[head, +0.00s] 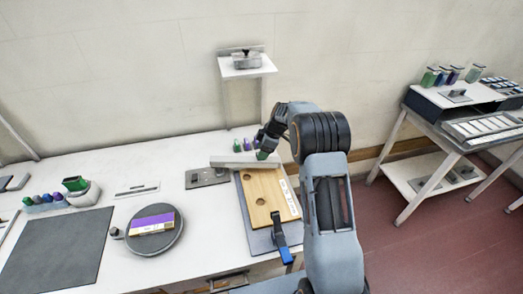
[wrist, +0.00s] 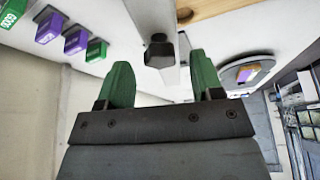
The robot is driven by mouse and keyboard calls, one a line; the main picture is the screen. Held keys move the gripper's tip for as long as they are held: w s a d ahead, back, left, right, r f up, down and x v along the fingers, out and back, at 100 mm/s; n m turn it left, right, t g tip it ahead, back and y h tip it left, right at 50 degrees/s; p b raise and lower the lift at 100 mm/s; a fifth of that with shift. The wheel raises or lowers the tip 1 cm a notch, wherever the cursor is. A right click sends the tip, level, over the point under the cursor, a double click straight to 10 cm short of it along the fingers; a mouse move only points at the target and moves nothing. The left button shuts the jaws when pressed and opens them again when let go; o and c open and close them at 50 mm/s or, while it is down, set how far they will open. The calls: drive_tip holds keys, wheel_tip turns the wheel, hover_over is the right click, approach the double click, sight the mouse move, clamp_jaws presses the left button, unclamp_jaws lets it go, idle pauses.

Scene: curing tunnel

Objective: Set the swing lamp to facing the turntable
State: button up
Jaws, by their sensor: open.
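The swing lamp looks to be the long pale bar (head: 232,161) at the back of the table, lying left to right across the far end of the wooden board. The turntable (head: 145,240) is a round grey disc to its front left, with a purple and yellow block on it; it also shows in the wrist view (wrist: 231,76). My gripper (head: 264,154) is at the bar's right part. In the wrist view its green fingers (wrist: 160,82) are apart, with the bar and a dark knob (wrist: 159,54) ahead, between their tips. I cannot tell whether they touch.
The wooden board (head: 262,196) lies on a grey plate, with a blue-ended clamp (head: 281,238) at its front. A grey plate (head: 207,178) lies left of it. Small coloured pieces (head: 238,145) stand behind the bar. A wall shelf (head: 247,68) is above. A dark mat (head: 55,250) lies far left.

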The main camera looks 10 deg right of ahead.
drive_tip(key=shift+a+f, duration=0.25)
drive_tip(key=shift+f, duration=0.35)
clamp_jaws()
